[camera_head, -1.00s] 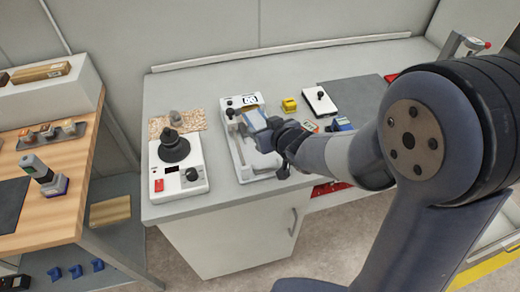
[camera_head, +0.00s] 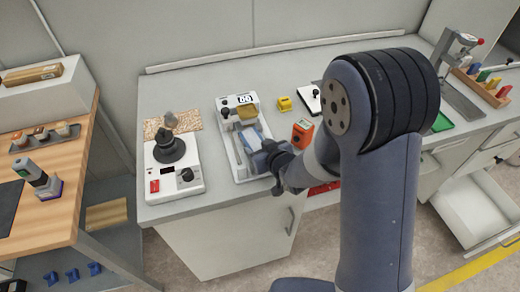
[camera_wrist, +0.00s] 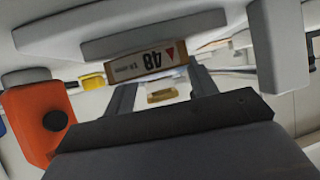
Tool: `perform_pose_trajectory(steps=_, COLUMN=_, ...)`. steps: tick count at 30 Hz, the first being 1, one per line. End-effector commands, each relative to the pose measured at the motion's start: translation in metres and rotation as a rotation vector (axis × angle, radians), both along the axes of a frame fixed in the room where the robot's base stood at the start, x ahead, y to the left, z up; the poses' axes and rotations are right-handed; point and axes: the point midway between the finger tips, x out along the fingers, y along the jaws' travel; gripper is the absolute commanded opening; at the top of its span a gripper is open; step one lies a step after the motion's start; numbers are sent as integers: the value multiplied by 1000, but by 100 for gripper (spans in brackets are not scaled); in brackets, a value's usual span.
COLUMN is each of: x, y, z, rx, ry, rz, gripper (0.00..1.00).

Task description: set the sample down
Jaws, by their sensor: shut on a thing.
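My gripper (camera_head: 262,158) is low over the front right part of the white roller coater (camera_head: 236,165), in the head view. In the wrist view, a grey bar crosses the top, above a label reading 48 (camera_wrist: 148,64).
A orange box (camera_head: 302,132) stands close right of my gripper, also near in the wrist view (camera_wrist: 32,125). A yellow block (camera_head: 284,103) lies behind. A white device with a black knob (camera_head: 172,170) stands left. My arm hides part of the bench.

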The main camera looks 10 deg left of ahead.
Motion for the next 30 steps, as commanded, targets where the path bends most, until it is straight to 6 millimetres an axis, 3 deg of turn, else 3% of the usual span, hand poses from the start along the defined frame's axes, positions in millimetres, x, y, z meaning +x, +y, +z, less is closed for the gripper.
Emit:
perform_pose_trajectory(steps=2, x=-3, y=-2, z=-9, rx=-10, ry=15, rz=-1, gripper=12)
perform_pose_trajectory(steps=11, x=-4, y=-3, z=-13, rx=-15, ry=21, rz=-2, gripper=12)
perform_pose_trajectory(steps=12, x=-5, y=-3, z=-14, rx=-15, ry=23, rz=-2, gripper=55)
perform_pose_trajectory(steps=20, x=-3, y=-2, z=-10, rx=-10, ry=15, rz=-1, gripper=76)
perform_pose_trajectory(steps=30, x=-2, y=-2, z=-9, rx=-8, ry=11, rz=-1, gripper=76)
